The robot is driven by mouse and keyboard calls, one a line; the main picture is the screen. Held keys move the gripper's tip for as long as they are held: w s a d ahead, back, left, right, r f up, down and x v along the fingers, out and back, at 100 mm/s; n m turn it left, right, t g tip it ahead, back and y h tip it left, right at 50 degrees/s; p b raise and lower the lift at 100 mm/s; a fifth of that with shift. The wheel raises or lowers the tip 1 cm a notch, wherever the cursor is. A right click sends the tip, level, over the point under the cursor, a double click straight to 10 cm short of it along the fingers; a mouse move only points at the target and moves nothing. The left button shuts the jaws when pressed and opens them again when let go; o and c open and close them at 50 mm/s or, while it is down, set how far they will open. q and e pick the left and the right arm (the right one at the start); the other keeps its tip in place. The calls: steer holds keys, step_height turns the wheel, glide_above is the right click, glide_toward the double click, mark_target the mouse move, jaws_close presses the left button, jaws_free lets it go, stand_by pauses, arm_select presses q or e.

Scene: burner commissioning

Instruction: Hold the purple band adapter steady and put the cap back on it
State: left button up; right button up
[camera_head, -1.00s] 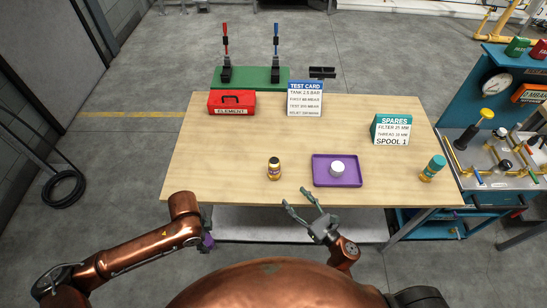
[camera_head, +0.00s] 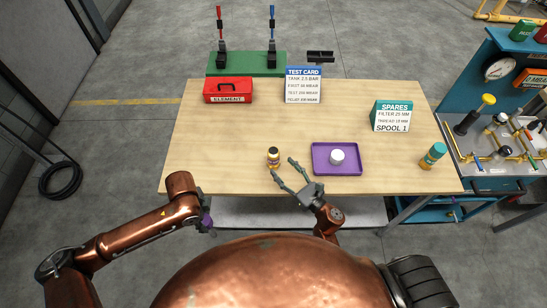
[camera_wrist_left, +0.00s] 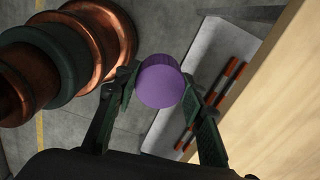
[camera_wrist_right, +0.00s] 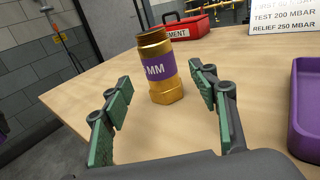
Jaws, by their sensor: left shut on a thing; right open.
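The purple band adapter (camera_head: 273,157) stands upright near the table's front edge, brass with a purple band. In the right wrist view the adapter (camera_wrist_right: 155,69) shows its open threaded top and "MM" on the band. My right gripper (camera_head: 283,172) is open just in front of it; in the right wrist view its fingers are either side of the adapter, apart from it. My left gripper (camera_wrist_left: 160,88) is shut on a round purple cap (camera_wrist_left: 161,82). In the head view the cap (camera_head: 206,220) is partly hidden, off the table's front left corner.
A purple tray (camera_head: 317,168) with a white round piece (camera_head: 337,157) lies right of the adapter. A teal-capped adapter (camera_head: 432,156) stands further right. A red box (camera_head: 228,90), a test card (camera_head: 303,86) and a spares card (camera_head: 393,116) stand behind. The table's middle is clear.

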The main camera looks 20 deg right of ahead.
mark_target(277, 162)
steer(key=shift+x, duration=0.9)
steer(key=x, duration=0.5)
steer(key=shift+p, duration=0.3)
steer(key=shift+c, duration=0.5)
jaws_close()
